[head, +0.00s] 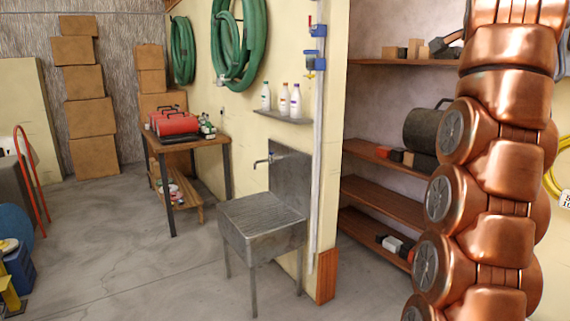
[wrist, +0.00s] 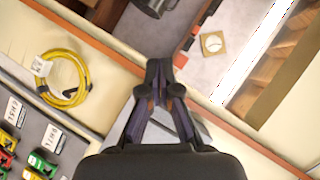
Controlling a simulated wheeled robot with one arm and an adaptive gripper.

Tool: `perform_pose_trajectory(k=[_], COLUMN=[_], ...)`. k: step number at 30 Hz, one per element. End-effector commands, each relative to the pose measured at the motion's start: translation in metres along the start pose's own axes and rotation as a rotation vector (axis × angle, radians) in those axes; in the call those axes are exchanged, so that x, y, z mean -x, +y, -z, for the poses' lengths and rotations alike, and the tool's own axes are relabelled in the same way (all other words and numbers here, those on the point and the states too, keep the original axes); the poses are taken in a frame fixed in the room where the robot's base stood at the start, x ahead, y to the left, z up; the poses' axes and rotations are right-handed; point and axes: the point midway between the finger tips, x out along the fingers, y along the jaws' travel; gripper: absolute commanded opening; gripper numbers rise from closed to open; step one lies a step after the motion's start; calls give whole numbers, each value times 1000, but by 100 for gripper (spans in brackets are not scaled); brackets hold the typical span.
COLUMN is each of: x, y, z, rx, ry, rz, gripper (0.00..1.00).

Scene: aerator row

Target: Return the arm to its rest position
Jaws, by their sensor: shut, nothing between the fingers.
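My copper-coloured segmented arm stands at the right side of the head view and rises out of the top of the picture. My gripper is not seen in the head view. In the wrist view my gripper (wrist: 158,88) shows at the lower middle, its two dark fingers meeting at the tips. It is shut with nothing between the fingers. Below the fingertips, a tan wall edge and a grey surface show.
A steel sink (head: 262,215) stands by the cream wall, with a wooden table (head: 190,147) behind it. Shelves (head: 385,203) lie close to my arm. A yellow cable coil (wrist: 64,78) hangs left of my gripper. The floor (head: 120,250) at left centre is open.

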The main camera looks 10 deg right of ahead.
Motion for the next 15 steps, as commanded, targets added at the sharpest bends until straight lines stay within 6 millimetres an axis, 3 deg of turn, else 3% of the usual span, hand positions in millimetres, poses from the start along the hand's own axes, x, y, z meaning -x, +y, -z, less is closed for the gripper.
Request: perform_pose_trajectory(k=[8, 15], x=[-4, 4], y=[20, 53], z=[-83, -152], rx=[256, 471], ry=[-187, -345], rz=[-75, -125], gripper=[0, 0])
